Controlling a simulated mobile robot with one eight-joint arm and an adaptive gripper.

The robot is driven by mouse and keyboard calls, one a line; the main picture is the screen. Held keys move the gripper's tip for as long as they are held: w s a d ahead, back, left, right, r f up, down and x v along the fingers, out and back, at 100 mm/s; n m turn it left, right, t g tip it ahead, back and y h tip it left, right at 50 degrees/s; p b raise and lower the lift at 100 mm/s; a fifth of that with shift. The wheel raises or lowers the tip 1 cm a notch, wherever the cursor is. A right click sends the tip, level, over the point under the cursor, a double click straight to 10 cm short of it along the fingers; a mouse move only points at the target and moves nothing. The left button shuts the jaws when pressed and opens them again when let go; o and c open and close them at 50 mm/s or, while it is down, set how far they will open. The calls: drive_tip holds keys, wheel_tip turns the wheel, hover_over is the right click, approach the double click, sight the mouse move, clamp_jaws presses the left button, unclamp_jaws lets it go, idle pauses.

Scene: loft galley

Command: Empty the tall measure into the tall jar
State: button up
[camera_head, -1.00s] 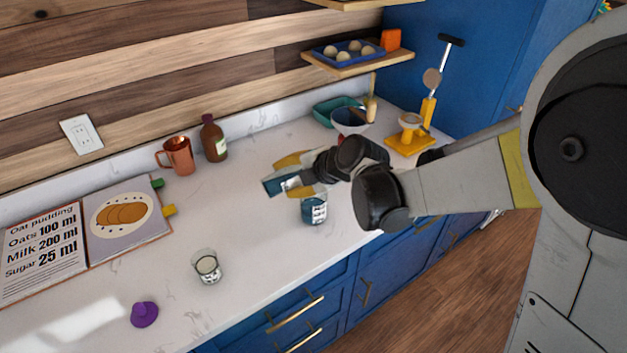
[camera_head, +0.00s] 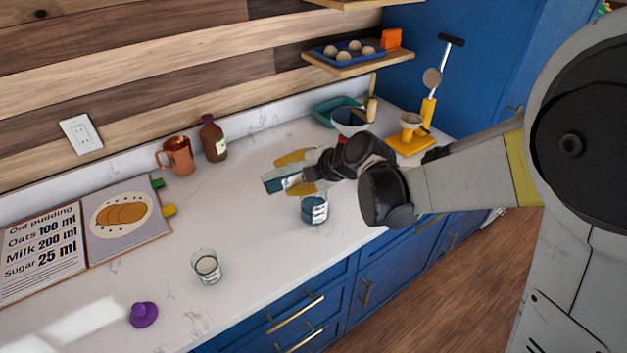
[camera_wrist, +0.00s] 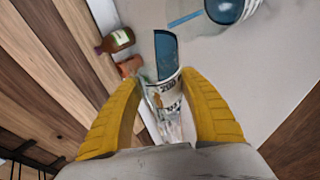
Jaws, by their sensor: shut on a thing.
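My gripper (camera_head: 308,173) is shut on a clear tall measure (camera_head: 281,182) with printed marks and holds it above the counter. The measure is strongly tipped, with its open end to the left in the head view. Blue liquid still shows inside it, and in the wrist view the measure (camera_wrist: 169,92) lies between the yellow fingers (camera_wrist: 163,115). A clear vessel with blue contents and white print, perhaps the tall jar (camera_head: 314,209), stands upright on the counter below and right of the measure's mouth. I cannot make out a stream falling into it.
A small glass (camera_head: 206,267) with pale contents and a purple object (camera_head: 143,315) stand at the front left. A copper mug (camera_head: 177,156) and a brown bottle (camera_head: 213,139) are near the wall. A bowl (camera_head: 349,122) and yellow stand (camera_head: 410,142) are behind right.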

drive_tip(key=shift+w+d+r+m+g+y+b, duration=0.15)
drive_tip(key=shift+d+r+m+g+y+b, duration=0.1)
drive_tip(key=shift+r+m+g+y+b, duration=0.35)
idle(1.3)
drive_tip(key=shift+a+t+p, duration=0.1)
drive_tip(key=shift+t+p, duration=0.2)
